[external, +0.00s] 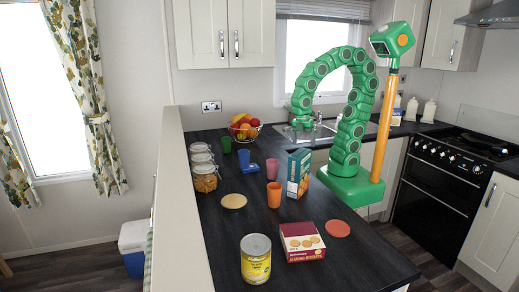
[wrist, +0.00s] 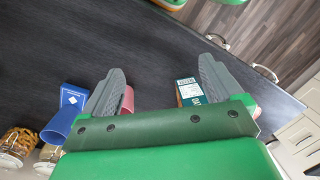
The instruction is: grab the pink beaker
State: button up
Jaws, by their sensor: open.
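The pink beaker (external: 272,168) stands upright on the dark worktop in the external view, right of a blue box and behind an orange beaker (external: 274,194). In the wrist view the pink beaker (wrist: 128,101) is partly hidden behind the left finger. My gripper (external: 303,122) hangs at the end of the arched green arm, in front of the sink area in the external picture. In the wrist view my gripper (wrist: 160,85) is open, with bare dark worktop between its fingertips. It is apart from the beaker and holds nothing.
A blue box (external: 250,167), blue beaker (external: 244,157) and green beaker (external: 226,144) stand nearby. A teal carton (external: 299,173) stands to the right. Glass jars (external: 204,178) line the left edge; a fruit bowl (external: 244,127) is behind. A tin (external: 256,260) and biscuit box (external: 302,242) stand in front.

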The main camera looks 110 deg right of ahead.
aim_at(273, 165)
jog(key=w+d+f+n+t+y, duration=0.1)
jog(key=w+f+n, duration=0.1)
jog(key=w+n, duration=0.5)
jog(key=w+f+n, duration=0.2)
jog(key=w+n, duration=0.2)
jog(key=w, duration=0.5)
jog(key=shift+a+f, duration=0.2)
jog(key=shift+f, duration=1.7)
jog(key=shift+a+f, duration=0.15)
jog(key=shift+f, duration=1.75)
jog(key=shift+w, duration=0.1)
jog(key=c, duration=1.1)
jog(key=shift+r, duration=0.2)
